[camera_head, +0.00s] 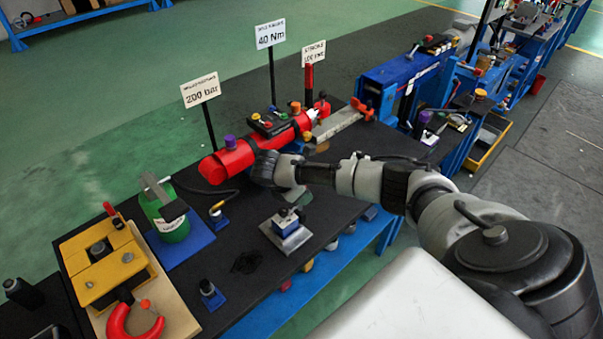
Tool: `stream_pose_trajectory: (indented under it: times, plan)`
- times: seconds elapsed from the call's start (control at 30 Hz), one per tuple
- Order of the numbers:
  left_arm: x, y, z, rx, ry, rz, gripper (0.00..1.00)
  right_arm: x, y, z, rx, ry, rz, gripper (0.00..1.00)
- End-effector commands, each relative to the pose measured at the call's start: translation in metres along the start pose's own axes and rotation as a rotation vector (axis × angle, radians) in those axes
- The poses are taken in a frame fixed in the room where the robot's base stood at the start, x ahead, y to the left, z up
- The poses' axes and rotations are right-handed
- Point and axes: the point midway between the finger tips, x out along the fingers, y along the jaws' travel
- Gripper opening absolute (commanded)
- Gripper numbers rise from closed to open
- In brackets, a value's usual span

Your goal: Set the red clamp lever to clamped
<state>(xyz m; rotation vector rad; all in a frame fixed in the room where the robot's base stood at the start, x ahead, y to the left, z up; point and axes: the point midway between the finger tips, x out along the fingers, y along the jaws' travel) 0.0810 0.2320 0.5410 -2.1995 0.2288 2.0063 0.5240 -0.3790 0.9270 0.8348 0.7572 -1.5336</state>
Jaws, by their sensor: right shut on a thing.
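My right gripper (293,205) is over a small clamp fixture on a square metal plate (291,240) in the middle of the black bench. It is shut, and a small red part (304,198), which looks like the red clamp lever, shows right beside its fingers. The fixture has a blue block (286,222) under the gripper. My wrist hides much of the lever, so its exact angle cannot be told. My left gripper is not in view.
A red cylinder (228,163) lies behind my wrist, with sign posts beyond it. A green canister (165,214) and a yellow fixture (100,265) stand to the left. A small dark-topped piece on a blue base (211,295) is at the front edge. Blue machines (400,80) stand back right.

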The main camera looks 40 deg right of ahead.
Motion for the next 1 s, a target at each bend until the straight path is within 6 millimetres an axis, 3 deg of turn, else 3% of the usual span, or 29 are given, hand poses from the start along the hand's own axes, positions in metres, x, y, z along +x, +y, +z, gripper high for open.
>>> stream_pose_trajectory:
  times: [0.43, 0.47, 0.57, 0.87, 1.0]
  plan:
    - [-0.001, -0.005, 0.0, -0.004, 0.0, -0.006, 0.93, 0.002, -0.002, -0.001, 0.001, -0.014, -0.003, 0.0]
    - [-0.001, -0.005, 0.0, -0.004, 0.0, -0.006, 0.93, 0.002, -0.002, -0.001, 0.001, -0.014, -0.003, 0.37]
    - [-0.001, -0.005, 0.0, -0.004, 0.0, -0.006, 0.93, 0.001, -0.001, -0.001, 0.001, -0.013, -0.003, 0.52]
    - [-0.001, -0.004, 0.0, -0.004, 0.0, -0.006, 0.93, -0.001, -0.001, -0.001, 0.001, -0.011, 0.0, 0.54]
    - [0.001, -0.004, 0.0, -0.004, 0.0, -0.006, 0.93, -0.013, 0.0, -0.002, 0.001, -0.009, 0.002, 0.54]
